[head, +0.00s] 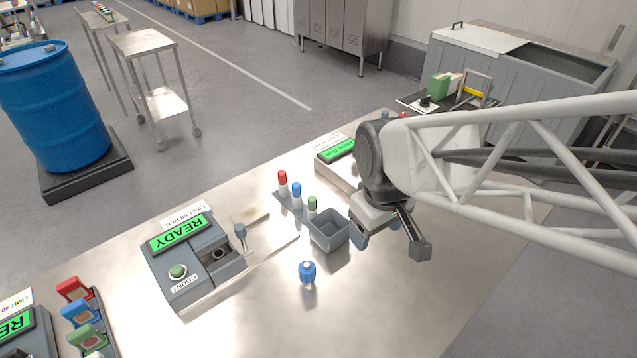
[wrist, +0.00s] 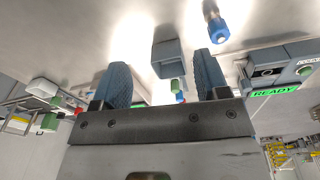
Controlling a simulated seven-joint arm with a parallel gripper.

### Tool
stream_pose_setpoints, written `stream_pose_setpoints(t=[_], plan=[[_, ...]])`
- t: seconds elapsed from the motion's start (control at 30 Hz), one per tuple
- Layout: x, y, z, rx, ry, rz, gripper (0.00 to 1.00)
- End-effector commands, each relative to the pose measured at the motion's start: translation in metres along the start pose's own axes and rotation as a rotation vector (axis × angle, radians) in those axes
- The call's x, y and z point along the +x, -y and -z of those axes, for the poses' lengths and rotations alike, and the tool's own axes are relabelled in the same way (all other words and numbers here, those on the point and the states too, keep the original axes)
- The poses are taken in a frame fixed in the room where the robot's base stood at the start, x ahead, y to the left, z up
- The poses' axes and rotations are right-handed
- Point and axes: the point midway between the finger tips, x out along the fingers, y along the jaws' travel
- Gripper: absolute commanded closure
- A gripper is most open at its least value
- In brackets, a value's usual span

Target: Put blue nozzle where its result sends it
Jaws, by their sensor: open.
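The blue nozzle (head: 307,272) stands on the bare steel table in front of a small grey open bin (head: 328,242). In the wrist view the blue nozzle (wrist: 218,29) is at the top right, beyond the fingers. My gripper (head: 392,240) is open and empty, to the right of the bin and apart from the nozzle. Both blue finger pads show in the wrist view (wrist: 163,80), with nothing between them. A counting device (head: 195,262) with a green READY screen and a green COUNT button stands to the left of the nozzle.
A row of red (head: 283,184), blue (head: 297,196) and green (head: 312,206) capped pieces stands behind the bin. Another device (head: 340,160) with a green screen is behind my wrist. A third READY device (head: 22,338) and coloured clips (head: 80,312) are at the lower left.

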Motion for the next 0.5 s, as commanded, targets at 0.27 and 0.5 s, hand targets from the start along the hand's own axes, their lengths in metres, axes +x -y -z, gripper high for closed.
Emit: stream_pose_setpoints(t=[0.27,0.5], plan=[[0.035,0.042,0.036,-0.248,0.042,0.03,0.32],[0.064,0.078,0.057,-0.437,0.072,0.052,0.32]])
